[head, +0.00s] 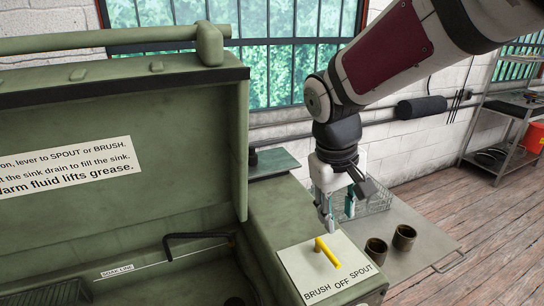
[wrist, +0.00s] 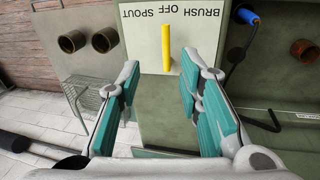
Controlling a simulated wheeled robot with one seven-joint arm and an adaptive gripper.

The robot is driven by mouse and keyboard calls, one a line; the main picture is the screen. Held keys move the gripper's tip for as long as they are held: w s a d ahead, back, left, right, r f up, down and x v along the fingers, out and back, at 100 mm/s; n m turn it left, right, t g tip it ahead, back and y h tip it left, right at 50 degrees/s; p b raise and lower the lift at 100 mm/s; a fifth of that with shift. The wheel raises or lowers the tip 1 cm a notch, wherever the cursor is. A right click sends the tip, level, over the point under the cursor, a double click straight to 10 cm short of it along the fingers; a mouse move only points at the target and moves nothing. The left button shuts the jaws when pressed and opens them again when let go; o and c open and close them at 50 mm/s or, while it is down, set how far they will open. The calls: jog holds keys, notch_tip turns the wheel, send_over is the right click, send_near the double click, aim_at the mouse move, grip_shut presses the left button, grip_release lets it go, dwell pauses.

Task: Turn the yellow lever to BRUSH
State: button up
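The yellow lever (head: 328,252) stands on a pale plate (head: 300,270) marked BRUSH, OFF and SPOUT, on top of the green cabinet. Its free end points at OFF. In the wrist view the lever (wrist: 166,48) is upright in the picture and the lettering is upside down, with BRUSH on the right. My gripper (head: 338,208) is just behind and above the lever in the head view, fingers down. In the wrist view my gripper (wrist: 160,72) is open, with teal pads wide apart and nothing held. The lever lies ahead, near the line between the fingertips, with no contact visible.
The green washer's raised lid (head: 190,120) stands left of my arm. Two brown cups (head: 404,237) sit on a grey tray (head: 425,245) to the right of the plate. A wire basket (head: 374,203) is behind my gripper. A black bent pipe (head: 200,236) is in the sink.

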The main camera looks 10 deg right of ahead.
jog(key=p, duration=0.2)
send_near(332, 256)
jog(key=shift+g, duration=0.3)
jog(key=f, duration=0.2)
jog(key=d+f, duration=0.1)
jog(key=f, duration=0.2)
jog(key=w+f, duration=0.1)
jog(key=f, duration=0.2)
jog(key=shift+d+f, duration=0.1)
jog(key=shift+d, duration=0.05)
grip_shut()
